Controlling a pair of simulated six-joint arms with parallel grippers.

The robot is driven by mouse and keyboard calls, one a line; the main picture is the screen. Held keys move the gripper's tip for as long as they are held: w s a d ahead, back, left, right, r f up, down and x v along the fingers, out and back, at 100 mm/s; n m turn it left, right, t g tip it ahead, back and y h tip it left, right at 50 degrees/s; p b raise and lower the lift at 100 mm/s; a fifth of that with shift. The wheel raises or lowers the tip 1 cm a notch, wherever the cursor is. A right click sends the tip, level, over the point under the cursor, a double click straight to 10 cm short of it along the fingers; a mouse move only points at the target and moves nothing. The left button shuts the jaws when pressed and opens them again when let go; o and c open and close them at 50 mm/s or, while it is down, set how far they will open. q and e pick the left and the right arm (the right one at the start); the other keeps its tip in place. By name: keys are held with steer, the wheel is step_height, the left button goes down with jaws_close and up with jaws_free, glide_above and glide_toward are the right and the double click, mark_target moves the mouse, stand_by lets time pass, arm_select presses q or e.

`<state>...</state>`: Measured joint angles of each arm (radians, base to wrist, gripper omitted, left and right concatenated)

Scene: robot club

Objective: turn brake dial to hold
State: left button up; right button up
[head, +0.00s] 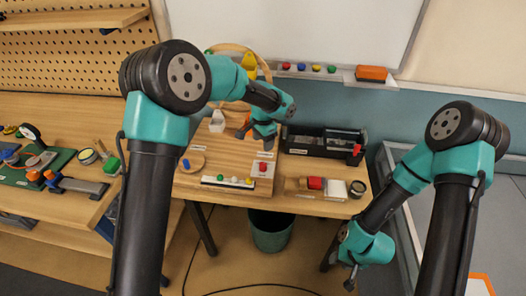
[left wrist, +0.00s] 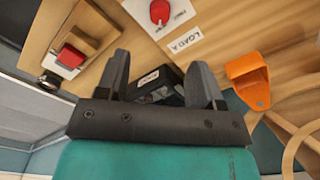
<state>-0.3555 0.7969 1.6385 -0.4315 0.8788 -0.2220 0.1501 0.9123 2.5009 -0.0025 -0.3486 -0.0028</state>
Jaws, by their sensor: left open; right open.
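A red knob on a small white plate (head: 263,168) stands on the wooden workbench and looks like the brake dial. In the left wrist view the red knob (left wrist: 159,12) is at the top edge, partly cut off, with small print beside it too small to read. My left gripper (head: 257,141) hangs just behind the plate, apart from it. In the left wrist view its two fingers (left wrist: 160,65) are spread and empty, with the knob beyond their tips. My right gripper (head: 350,279) is low at the right, off the bench and far from the dial.
A black bin (head: 308,146) is right of the left gripper. A wooden disc with a blue peg (head: 192,163) is at the left. A yellow-orange holder (left wrist: 248,80) shows in the left wrist view.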

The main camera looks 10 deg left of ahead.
arm_select(q)
steer(key=shift+r, duration=2.25)
